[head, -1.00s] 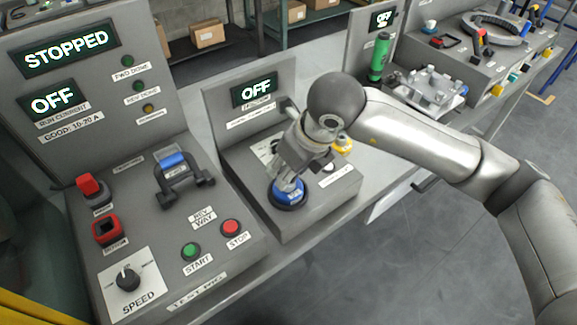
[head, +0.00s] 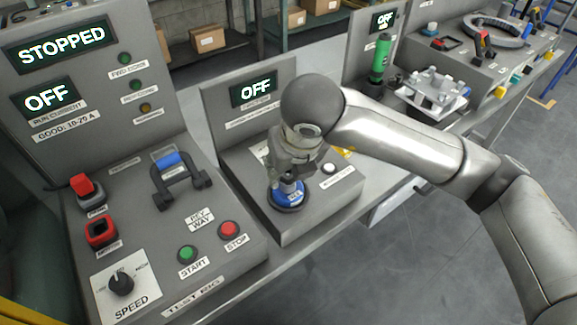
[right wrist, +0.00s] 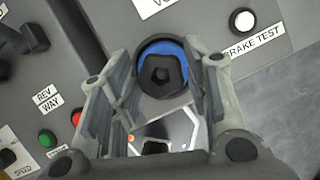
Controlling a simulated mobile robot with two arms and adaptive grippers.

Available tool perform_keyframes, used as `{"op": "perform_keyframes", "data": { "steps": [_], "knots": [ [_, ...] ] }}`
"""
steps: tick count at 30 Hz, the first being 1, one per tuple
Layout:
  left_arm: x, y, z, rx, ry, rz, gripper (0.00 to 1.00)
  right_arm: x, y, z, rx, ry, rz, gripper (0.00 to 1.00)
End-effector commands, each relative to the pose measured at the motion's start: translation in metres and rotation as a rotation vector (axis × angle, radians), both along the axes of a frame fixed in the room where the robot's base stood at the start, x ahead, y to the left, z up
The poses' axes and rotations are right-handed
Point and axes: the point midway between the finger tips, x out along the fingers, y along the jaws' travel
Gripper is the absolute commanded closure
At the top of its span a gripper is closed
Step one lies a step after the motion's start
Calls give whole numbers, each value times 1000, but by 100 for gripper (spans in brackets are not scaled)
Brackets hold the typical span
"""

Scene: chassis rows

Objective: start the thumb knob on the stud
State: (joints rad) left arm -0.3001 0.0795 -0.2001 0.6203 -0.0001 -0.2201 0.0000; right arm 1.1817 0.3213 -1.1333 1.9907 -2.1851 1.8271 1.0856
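A round blue disc with a black rim (head: 288,196) sits on the middle grey console. In the right wrist view, the blue disc (right wrist: 149,49) has a dark, five-sided knob-like part (right wrist: 163,74) at its middle. I cannot tell whether this is the thumb knob, and no bare stud can be made out. My right gripper (head: 290,180) points down over the disc. In the right wrist view its fingers (right wrist: 163,80) stand apart on either side of the dark part, with gaps visible; contact is unclear. My left gripper is out of view.
A white button labelled BRAKE TEST (right wrist: 242,21) is beside the disc. The left console has a start button (head: 187,254), a stop button (head: 229,230) and a black handle (head: 180,187). A green cylinder (head: 380,58) and a metal fixture (head: 436,92) stand farther right.

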Motion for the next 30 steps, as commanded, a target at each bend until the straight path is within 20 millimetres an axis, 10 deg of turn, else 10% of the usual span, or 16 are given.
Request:
{"op": "perform_keyframes", "data": {
  "steps": [16, 30],
  "knots": [
    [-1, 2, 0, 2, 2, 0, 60, -2, -1, 8, 1, -3, 2, 36],
    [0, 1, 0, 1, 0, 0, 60, -35, -12, 93, 1, -5, 1, 36]
  ]
}}
